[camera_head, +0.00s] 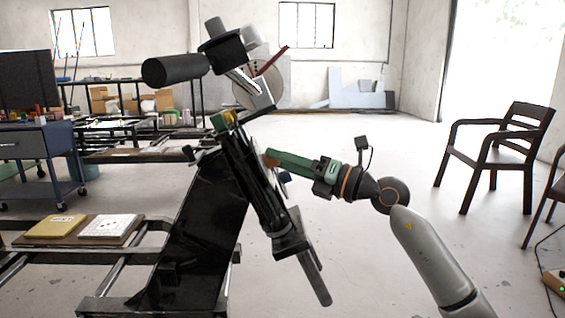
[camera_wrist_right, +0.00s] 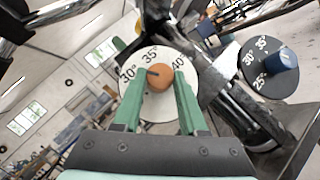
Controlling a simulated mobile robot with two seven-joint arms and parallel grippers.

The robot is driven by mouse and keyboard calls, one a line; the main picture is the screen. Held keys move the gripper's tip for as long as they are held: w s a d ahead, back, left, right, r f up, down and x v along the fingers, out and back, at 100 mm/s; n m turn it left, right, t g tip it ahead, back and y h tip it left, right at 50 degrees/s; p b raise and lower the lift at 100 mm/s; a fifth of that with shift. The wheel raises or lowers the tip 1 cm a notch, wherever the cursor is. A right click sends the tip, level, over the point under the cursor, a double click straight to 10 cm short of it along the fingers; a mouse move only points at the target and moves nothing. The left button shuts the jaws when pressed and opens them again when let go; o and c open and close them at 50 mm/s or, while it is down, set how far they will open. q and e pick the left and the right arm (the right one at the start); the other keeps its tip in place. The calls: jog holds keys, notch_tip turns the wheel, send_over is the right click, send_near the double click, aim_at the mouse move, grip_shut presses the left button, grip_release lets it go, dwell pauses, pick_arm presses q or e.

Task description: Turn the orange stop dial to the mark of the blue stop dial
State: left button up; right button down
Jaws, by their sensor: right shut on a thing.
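The orange stop dial (camera_wrist_right: 159,77) sits in the middle of the right wrist view on a white disc (camera_wrist_right: 130,104) marked 30°, 35° and 40°. A dark pointer line on its knob points left, towards the 30° side. The blue stop dial (camera_wrist_right: 282,63) is to its right on a dark disc marked 25°, 30° and 35°; which mark it points at is hard to tell. My right gripper (camera_head: 274,158) has its green fingers on either side of the orange dial and is shut on it. My left gripper is out of view.
The dials belong to a black machine frame (camera_head: 205,205) with a tilted black arm (camera_head: 258,180). A yellow block (camera_head: 55,227) and a pale board (camera_head: 108,230) lie at lower left. Wooden chairs (camera_head: 500,150) stand on the right, with open floor between.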

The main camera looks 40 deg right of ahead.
jog(key=shift+c, duration=2.2)
grip_release()
jog(key=v, duration=1.2)
jog(key=shift+s+d+p, duration=0.2)
jog(key=shift+p, duration=0.15)
